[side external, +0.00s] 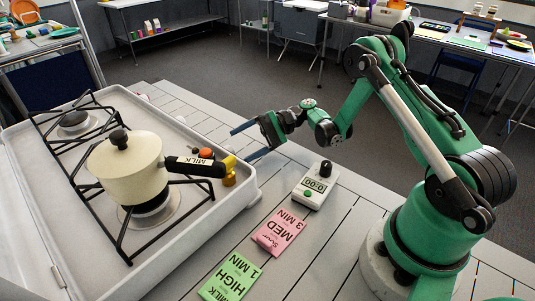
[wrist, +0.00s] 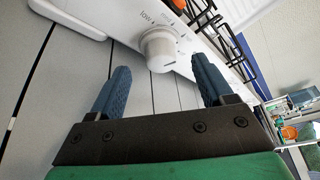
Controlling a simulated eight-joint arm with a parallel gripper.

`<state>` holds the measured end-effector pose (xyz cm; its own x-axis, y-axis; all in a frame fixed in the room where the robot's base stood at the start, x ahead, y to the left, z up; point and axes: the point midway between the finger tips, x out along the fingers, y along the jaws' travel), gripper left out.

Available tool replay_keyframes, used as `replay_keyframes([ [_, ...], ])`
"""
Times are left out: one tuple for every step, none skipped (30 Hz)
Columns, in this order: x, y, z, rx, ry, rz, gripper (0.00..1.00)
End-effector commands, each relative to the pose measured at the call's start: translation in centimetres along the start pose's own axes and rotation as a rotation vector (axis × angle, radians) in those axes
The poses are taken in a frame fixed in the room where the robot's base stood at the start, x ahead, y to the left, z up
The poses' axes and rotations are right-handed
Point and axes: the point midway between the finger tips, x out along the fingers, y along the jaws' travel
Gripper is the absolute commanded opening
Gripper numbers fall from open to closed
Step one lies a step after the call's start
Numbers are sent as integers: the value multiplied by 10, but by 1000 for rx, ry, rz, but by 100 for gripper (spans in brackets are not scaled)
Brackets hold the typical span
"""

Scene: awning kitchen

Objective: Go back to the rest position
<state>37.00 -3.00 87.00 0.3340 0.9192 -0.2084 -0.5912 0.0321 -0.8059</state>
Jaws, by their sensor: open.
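My gripper (side external: 248,140) is in the air between the stove's right edge and my arm's base side, above the grey slatted table. Its two blue fingers are spread apart with nothing between them. In the wrist view the open fingers (wrist: 160,66) point toward a white knob (wrist: 158,48) on the stove's white front panel, which bears the word LOW. A gap seems to lie between fingers and knob, but the exact distance is hard to tell. My arm is bent at the elbow.
A cream pot (side external: 125,165) with a black handle marked MILK sits on the stove (side external: 190,122). A timer (side external: 316,185) reading 0:00, a pink card (side external: 279,232) and a green card (side external: 231,278) lie on the table (side external: 330,235). Cluttered tables stand behind.

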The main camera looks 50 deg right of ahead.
Motion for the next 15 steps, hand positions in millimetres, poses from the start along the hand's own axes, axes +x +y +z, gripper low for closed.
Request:
replay_keyframes([
  [-8,0,-1,0,4,-2,74],
  [-12,0,0,0,3,-2,74],
  [-16,0,0,0,3,-2,74],
  [-18,0,-1,0,3,-2,74],
  [-20,0,0,0,2,-1,74],
  [-21,0,0,-1,1,-1,74],
  [-22,0,0,-1,0,0,74],
  [-22,0,0,-1,0,0,74],
  [-22,0,0,-1,0,0,74],
  [-22,0,0,-1,0,0,74],
  [-22,0,0,-1,0,0,74],
  [-22,0,0,-1,0,0,74],
  [-22,0,0,-1,0,0,74],
  [-22,0,0,-1,0,0,74],
  [-22,0,0,-1,1,2,74],
])
